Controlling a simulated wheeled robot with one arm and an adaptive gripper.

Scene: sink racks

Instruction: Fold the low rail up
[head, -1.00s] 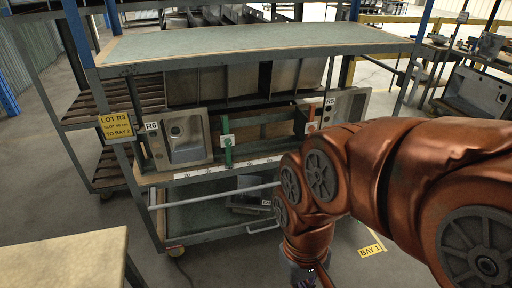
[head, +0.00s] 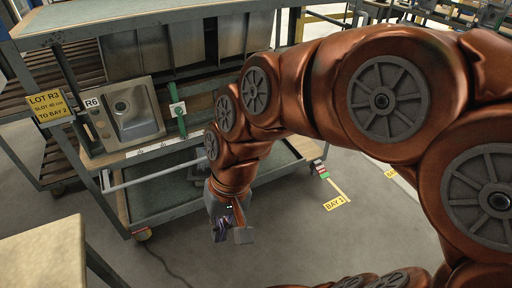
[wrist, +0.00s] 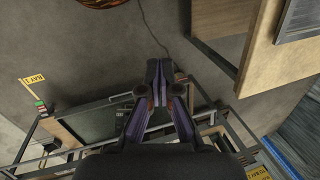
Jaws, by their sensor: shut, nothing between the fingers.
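The low rail (head: 155,174) is a pale grey bar along the lower front of the sink rack, just above the bottom shelf. It lies roughly level, and its right part is hidden behind my arm in the head view. My gripper (head: 231,232) points down in front of the rack, low and right of the rail's visible part, apart from it. In the wrist view my gripper (wrist: 158,72) has its fingers together and empty. Several grey bars cross behind the fingers there; I cannot tell surely which is the rail.
The rack carries a sink (head: 130,108) marked R6 and a green latch-like post (head: 178,108). A pale table corner (head: 45,262) stands at lower left. A BAY 1 tag (head: 335,202) lies right of my gripper. Open floor lies in front of the rack.

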